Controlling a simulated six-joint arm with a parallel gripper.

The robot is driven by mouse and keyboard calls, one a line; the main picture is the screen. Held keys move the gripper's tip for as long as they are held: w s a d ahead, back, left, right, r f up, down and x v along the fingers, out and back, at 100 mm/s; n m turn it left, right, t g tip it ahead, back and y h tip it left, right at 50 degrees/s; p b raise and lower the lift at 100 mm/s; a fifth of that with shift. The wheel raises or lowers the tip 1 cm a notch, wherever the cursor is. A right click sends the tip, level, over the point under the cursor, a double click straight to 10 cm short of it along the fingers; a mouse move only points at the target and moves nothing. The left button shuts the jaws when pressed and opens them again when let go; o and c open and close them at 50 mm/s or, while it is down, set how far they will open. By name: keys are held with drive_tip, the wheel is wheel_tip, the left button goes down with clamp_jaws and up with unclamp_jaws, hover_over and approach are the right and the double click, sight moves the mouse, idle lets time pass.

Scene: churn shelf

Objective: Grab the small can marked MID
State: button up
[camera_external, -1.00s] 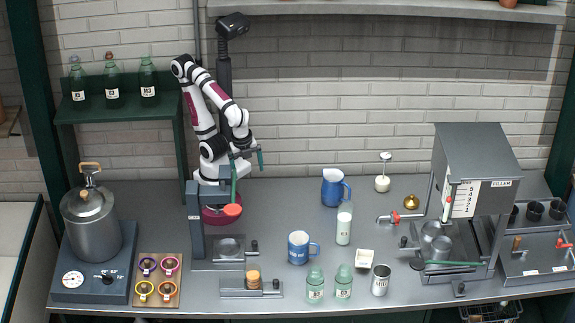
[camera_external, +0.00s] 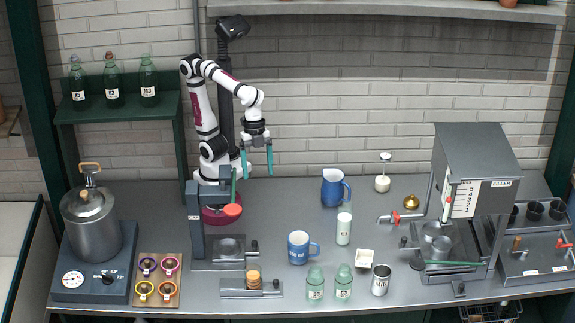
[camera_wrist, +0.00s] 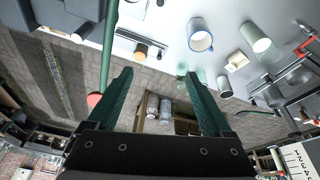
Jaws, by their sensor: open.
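A small silver can (camera_external: 380,280) with dark lettering stands upright near the front edge of the counter, right of two green jars. The lettering is too small to read surely. In the wrist view a grey can (camera_wrist: 224,87) shows right of my fingers and looks like the same one. My gripper (camera_external: 257,168) is open and empty, pointing down in the air above the back of the counter, well behind and left of the can. Its teal fingers also show spread apart in the wrist view (camera_wrist: 158,76).
A blue mug (camera_external: 298,248) and blue jug (camera_external: 334,188) stand farther left and back. The filler machine (camera_external: 470,170) is at right.

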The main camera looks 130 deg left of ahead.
drive_tip(key=w+d+r+t+h, duration=0.1)
drive_tip(key=w+d+t+h, duration=0.15)
drive_tip(key=w, duration=0.75)
drive_tip(key=n+t+y, duration=0.8)
drive_tip(key=n, duration=0.1)
hover_over(378, 271)
drive_tip(key=s+d, duration=0.3)
drive_tip(key=s, duration=0.3)
wheel_tip(378, 271, down, 25)
drive_tip(key=x, duration=0.7)
drive_tip(key=shift+w+f, duration=0.2)
drive_tip(key=shift+f, duration=0.1)
drive_tip(key=shift+r, duration=0.1)
drive_tip(key=c, duration=1.2)
